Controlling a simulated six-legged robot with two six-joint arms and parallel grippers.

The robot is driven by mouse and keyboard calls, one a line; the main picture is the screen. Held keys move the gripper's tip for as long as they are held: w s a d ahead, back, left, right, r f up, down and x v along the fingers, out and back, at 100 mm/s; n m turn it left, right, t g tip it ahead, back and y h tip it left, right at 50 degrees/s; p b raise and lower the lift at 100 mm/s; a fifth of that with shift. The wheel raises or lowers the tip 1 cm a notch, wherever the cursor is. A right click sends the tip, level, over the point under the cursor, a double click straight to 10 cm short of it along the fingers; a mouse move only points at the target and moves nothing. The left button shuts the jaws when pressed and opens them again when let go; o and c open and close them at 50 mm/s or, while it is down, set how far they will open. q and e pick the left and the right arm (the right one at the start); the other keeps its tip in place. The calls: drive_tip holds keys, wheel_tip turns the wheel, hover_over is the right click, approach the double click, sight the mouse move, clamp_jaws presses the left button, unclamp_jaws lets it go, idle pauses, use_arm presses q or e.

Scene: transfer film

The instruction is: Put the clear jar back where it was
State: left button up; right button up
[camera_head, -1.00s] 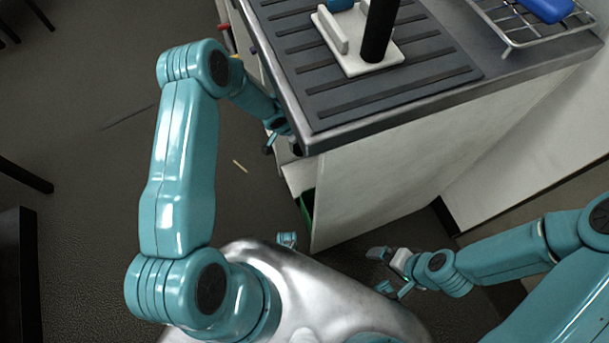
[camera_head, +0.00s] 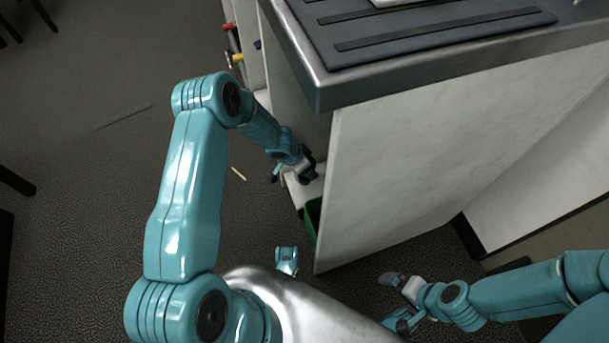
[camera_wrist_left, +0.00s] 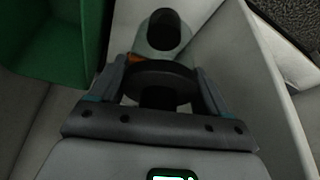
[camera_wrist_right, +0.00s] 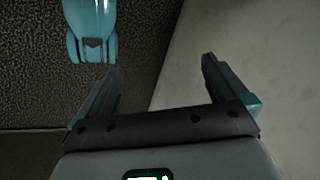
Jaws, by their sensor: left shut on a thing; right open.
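My left gripper (camera_head: 293,174) reaches into the open end of the cabinet, low down beside its pale side panel. In the left wrist view its fingers (camera_wrist_left: 158,82) are shut on a dark round part, seemingly the lid of the clear jar (camera_wrist_left: 154,70). A pale grey-green rounded shape with a dark oval shows just beyond it; I cannot tell whether it belongs to the jar. The jar cannot be made out in the head view. My right gripper (camera_head: 395,300) is open and empty, low beside the panel.
A green bin (camera_head: 313,218) stands in the cabinet's low opening, also at upper left in the left wrist view (camera_wrist_left: 45,40). The counter (camera_head: 400,85) overhangs above. Coloured handles (camera_head: 232,40) show on the cabinet's far side. The floor (camera_head: 90,200) at left is mostly clear.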

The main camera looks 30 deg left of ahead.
use_arm(q)
wheel_tip(320, 180, down, 4)
drive_tip(key=b, duration=0.3)
drive_tip(key=shift+f, duration=0.1)
use_arm(e)
wheel_tip(320, 180, down, 4)
drive_tip(key=w+t, duration=0.1)
drive_tip(key=w, duration=0.2)
use_arm(q)
drive_tip(key=o, duration=1.6)
drive_tip(key=shift+r, duration=0.25)
drive_tip(key=v, duration=0.2)
drive_tip(key=shift+s+a+r, duration=0.1)
drive_tip(key=shift+a+r, duration=0.05)
drive_tip(key=shift+r, duration=0.2)
drive_tip(key=p+v, duration=0.3)
drive_tip(key=v, duration=0.6)
drive_tip(key=shift+s, duration=0.15)
use_arm(e)
drive_tip(key=shift+g, duration=0.5)
drive_tip(key=s+r, duration=0.3)
drive_tip(key=shift+r, duration=0.3)
